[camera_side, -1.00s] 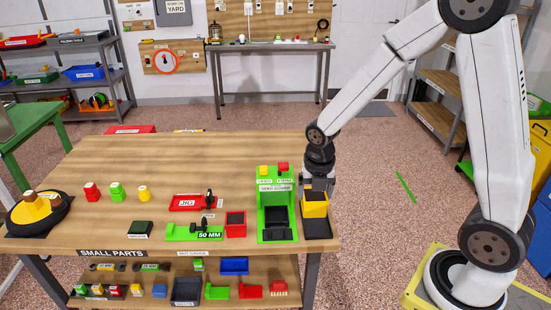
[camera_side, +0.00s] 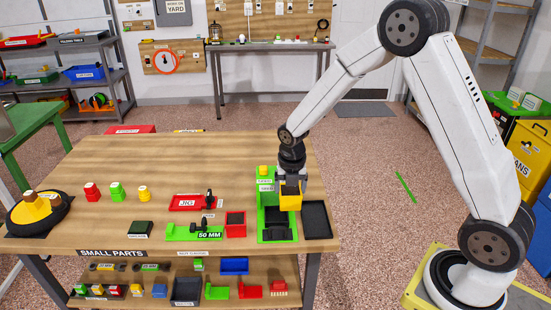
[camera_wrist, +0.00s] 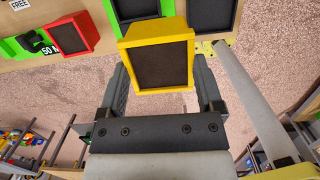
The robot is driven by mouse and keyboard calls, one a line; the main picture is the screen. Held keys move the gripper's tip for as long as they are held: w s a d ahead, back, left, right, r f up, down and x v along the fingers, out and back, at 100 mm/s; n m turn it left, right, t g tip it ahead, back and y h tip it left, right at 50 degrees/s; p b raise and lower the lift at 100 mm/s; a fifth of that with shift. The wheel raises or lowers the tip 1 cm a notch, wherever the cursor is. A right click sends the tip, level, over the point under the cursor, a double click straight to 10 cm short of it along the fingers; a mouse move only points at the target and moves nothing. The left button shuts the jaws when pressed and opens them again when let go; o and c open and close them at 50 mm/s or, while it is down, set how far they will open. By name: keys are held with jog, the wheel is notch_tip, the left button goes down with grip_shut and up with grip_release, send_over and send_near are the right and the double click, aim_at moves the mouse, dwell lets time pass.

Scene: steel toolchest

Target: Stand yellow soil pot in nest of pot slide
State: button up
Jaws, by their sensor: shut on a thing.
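The yellow soil pot (camera_side: 290,199) is a square tapered pot with dark soil; it also shows upright in the wrist view (camera_wrist: 157,62). My gripper (camera_side: 290,182) is shut on it and holds it up over the right part of the green pot slide (camera_side: 263,222). The slide has a dark recess (camera_side: 278,224) in its bed, which I take as the nest. The pot appears above and behind this recess, not in it. The slide's upright back with a label and a yellow block is partly hidden by my gripper and the pot.
An empty black tray (camera_side: 317,220) lies right of the slide at the table edge. A red bin (camera_side: 236,224) stands close on its left. A red jig (camera_side: 192,202) and a green 50 mm fixture (camera_side: 194,233) lie further left.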

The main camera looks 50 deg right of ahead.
jog(key=w+f, duration=0.5)
jog(key=shift+d+f, duration=0.25)
jog(key=shift+d, duration=0.05)
jog(key=shift+w+f, duration=0.15)
jog(key=shift+f, duration=0.8)
jog(key=shift+w+f, duration=0.15)
jog(key=shift+f, duration=0.75)
jog(key=shift+f, duration=0.1)
jog(key=o, duration=1.3)
jog(key=r, duration=0.8)
jog(key=s+a+r, duration=0.1)
jog(key=r, duration=0.3)
